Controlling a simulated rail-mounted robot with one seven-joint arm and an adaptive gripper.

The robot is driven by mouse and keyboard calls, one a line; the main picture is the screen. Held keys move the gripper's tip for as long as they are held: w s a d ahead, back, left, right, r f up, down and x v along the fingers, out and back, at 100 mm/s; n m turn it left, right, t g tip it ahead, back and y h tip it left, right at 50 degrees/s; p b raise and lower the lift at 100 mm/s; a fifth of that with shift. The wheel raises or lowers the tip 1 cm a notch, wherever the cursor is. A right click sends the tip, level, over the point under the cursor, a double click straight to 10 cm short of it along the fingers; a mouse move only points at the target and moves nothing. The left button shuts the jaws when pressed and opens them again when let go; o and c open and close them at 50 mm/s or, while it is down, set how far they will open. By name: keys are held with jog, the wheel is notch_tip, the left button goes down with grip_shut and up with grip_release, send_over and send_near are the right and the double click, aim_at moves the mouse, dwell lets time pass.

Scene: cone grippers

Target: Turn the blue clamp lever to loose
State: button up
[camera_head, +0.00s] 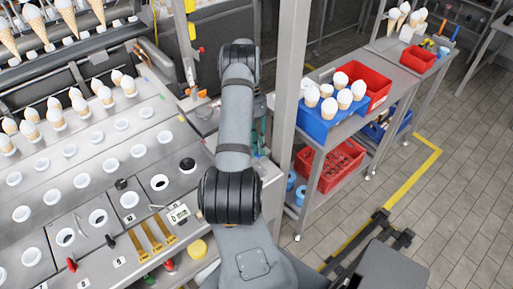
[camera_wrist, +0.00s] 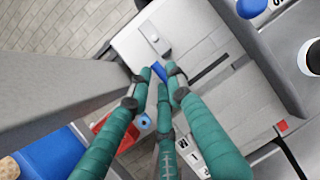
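The blue clamp lever (camera_wrist: 158,73) shows in the wrist view as a small blue piece between the tips of my gripper's teal fingers. My gripper (camera_wrist: 160,80) has its three fingers converging around the lever, close to a light metal surface. Whether the fingers press on the lever or only surround it cannot be told. In the head view my gripper (camera_head: 260,135) shows only as a bit of teal behind my arm and beside the grey post. The lever is hidden in that view, and its angle is mostly covered in the wrist view.
The metal counter (camera_head: 75,195) with rows of cup holes lies at the left. A grey post (camera_head: 290,80) stands close to my gripper. A shelf cart at the right carries a blue bin (camera_head: 315,122) and a red bin (camera_head: 378,85). Tiled floor is open at far right.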

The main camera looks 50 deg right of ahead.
jog(key=shift+o, duration=0.7)
jog(key=v, duration=1.2)
jog(key=x, duration=1.2)
dwell(0.4)
